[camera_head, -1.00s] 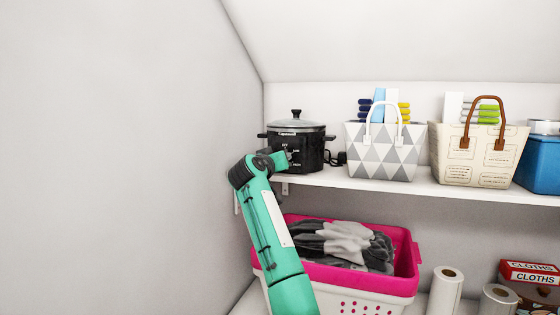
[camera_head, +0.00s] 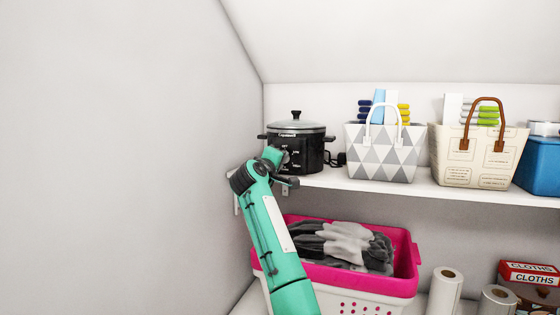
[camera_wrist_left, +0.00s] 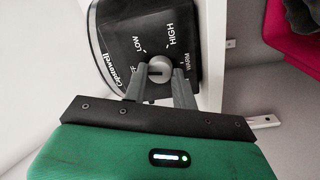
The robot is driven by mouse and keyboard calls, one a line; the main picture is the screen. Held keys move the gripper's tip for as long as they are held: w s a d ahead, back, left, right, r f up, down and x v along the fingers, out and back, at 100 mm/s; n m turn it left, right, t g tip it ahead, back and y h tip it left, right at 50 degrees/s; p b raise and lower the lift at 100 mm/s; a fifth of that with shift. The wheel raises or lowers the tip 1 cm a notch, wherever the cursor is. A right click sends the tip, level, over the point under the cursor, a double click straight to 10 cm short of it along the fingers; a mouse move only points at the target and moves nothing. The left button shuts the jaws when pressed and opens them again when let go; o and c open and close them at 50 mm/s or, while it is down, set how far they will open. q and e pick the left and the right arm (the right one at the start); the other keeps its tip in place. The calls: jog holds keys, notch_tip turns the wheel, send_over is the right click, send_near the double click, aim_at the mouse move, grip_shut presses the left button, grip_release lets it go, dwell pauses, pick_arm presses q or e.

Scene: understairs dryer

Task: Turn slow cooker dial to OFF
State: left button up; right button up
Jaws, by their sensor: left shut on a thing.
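The black slow cooker (camera_head: 311,150) stands on the left end of the white shelf with its lid on. In the left wrist view its front panel (camera_wrist_left: 142,18) appears turned on its side, with LOW, HIGH and WARM legible and the OFF label partly covered by a finger. The round grey dial (camera_wrist_left: 159,66) sits between the two fingers of my left gripper (camera_wrist_left: 159,75), which is shut on it. In the head view my left wrist (camera_head: 274,156) is in front of the cooker and hides the dial. I cannot tell for certain which setting the dial points to. My right gripper is not in view.
A grey-and-white triangle-patterned basket (camera_head: 384,160), a cream basket (camera_head: 470,165) and a blue bin (camera_head: 541,165) stand to the right on the shelf (camera_head: 335,180). A pink-rimmed laundry basket (camera_head: 408,285) is below. The left wall (camera_head: 120,150) is close to my arm.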

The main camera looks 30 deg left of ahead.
pick_arm(q)
jog(key=shift+n, duration=1.2)
jog(key=shift+f, duration=0.1)
jog(key=o, duration=1)
jog(key=shift+c, duration=0.2)
jog(key=shift+s, duration=0.1)
jog(key=s+d+b, duration=0.3)
jog(key=s+b, duration=0.2)
jog(key=s, duration=0.8)
jog(key=shift+s+f, duration=0.15)
jog(key=shift+f, duration=0.15)
